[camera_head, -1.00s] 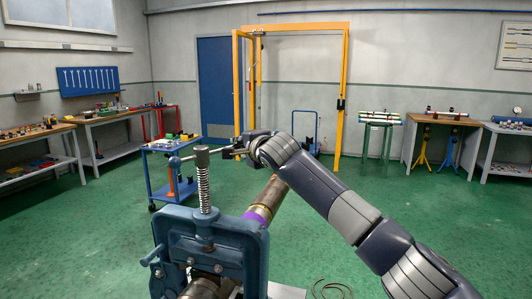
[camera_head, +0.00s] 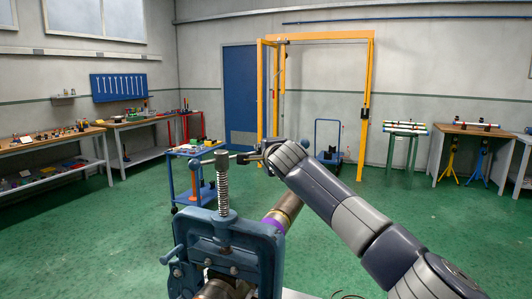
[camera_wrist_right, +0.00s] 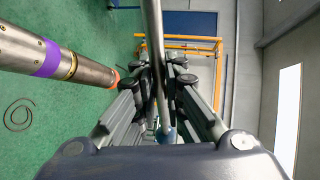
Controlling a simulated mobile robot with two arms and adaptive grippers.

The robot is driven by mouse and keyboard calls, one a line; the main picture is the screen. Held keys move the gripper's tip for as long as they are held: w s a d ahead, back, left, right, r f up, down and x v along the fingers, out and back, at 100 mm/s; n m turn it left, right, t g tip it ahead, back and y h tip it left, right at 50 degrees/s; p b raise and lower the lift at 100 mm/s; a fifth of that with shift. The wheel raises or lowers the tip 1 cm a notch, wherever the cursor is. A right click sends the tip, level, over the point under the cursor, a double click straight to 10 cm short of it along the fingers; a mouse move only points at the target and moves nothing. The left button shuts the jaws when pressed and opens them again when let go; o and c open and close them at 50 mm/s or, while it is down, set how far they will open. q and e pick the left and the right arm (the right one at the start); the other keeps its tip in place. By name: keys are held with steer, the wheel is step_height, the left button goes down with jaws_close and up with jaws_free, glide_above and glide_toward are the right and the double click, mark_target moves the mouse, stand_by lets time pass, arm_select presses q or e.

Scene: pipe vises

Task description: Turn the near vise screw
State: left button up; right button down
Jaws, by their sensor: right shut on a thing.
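The near vise (camera_head: 232,240) is a blue steel frame at the bottom centre of the head view. Its upright threaded screw (camera_head: 223,190) has a grey head with a thin cross handle (camera_head: 240,158) through it. My right gripper (camera_head: 262,156) is shut on the right part of this handle, at the far side of the screw head. In the right wrist view the handle bar (camera_wrist_right: 152,25) runs between the closed fingers (camera_wrist_right: 158,82). The vise itself cannot be made out there. My left gripper is not in view.
A metal pipe (camera_head: 287,211) with a purple band extends beyond the vise, below my right forearm; it also shows in the wrist view (camera_wrist_right: 25,50). A blue cart (camera_head: 190,190), yellow gantry (camera_head: 370,110) and benches stand farther back. Green floor between is mostly clear.

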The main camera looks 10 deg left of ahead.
steer(key=c, duration=1.7)
jaws_free()
steer(key=shift+w+d+r, duration=0.1)
steer(key=shift+d, duration=0.1)
steer(key=shift+o, duration=0.2)
steer(key=shift+d, duration=0.15)
steer(key=shift+a, duration=0.2)
steer(key=v, duration=1.1)
steer(key=shift+s+d, duration=0.25)
steer(key=shift+d, duration=0.15)
